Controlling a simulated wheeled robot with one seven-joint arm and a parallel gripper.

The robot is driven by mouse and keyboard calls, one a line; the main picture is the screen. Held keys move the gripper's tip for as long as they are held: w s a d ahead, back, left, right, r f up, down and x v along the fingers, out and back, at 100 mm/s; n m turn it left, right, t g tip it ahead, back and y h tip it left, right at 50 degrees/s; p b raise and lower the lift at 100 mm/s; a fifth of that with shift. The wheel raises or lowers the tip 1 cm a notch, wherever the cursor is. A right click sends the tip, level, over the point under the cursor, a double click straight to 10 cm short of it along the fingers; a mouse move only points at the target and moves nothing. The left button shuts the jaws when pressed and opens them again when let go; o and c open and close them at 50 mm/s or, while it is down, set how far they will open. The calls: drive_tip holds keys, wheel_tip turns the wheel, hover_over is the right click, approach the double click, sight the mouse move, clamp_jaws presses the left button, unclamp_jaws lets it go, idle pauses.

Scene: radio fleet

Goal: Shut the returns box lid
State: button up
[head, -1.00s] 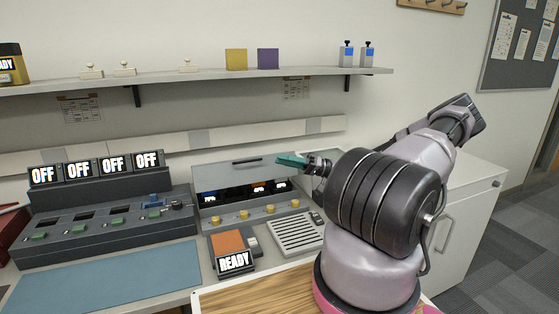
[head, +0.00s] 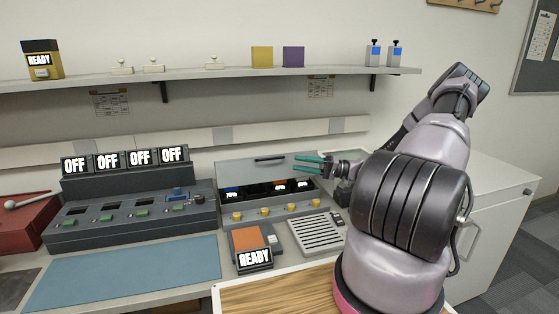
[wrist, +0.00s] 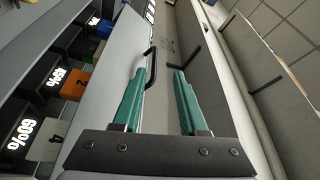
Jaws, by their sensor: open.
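The returns box, which I take to be the long grey case (head: 265,217) at the back of the bench, has its lid (head: 235,171) standing up. A dark handle (head: 269,158) sits near the lid's upper edge. Lit percentage displays show inside the box. My gripper (head: 296,164) is open, its teal fingers just right of the handle and pointing left. In the wrist view, the black handle (wrist: 151,68) shows between the fingertips, closer to the left finger; I cannot tell whether they touch. The lid's pale panel (wrist: 117,58) runs behind the left finger.
A grey charger bank (head: 130,222) with OFF displays stands left of the box. A READY unit (head: 254,258) and a slotted grey tray (head: 316,233) lie in front. A shelf (head: 200,76) hangs above. A blue mat (head: 125,272) is clear. A red box (head: 25,222) is far left.

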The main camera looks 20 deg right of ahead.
sight(271, 159)
drive_tip(key=shift+m+h, duration=0.4)
drive_tip(key=shift+m, duration=0.5)
drive_tip(key=x, duration=0.3)
drive_tip(key=w+x, duration=0.1)
drive_tip(key=x, duration=0.7)
drive_tip(key=shift+w+d+r, duration=0.1)
drive_tip(key=shift+w+d, duration=0.1)
drive_tip(key=shift+c, duration=0.4)
clamp_jaws()
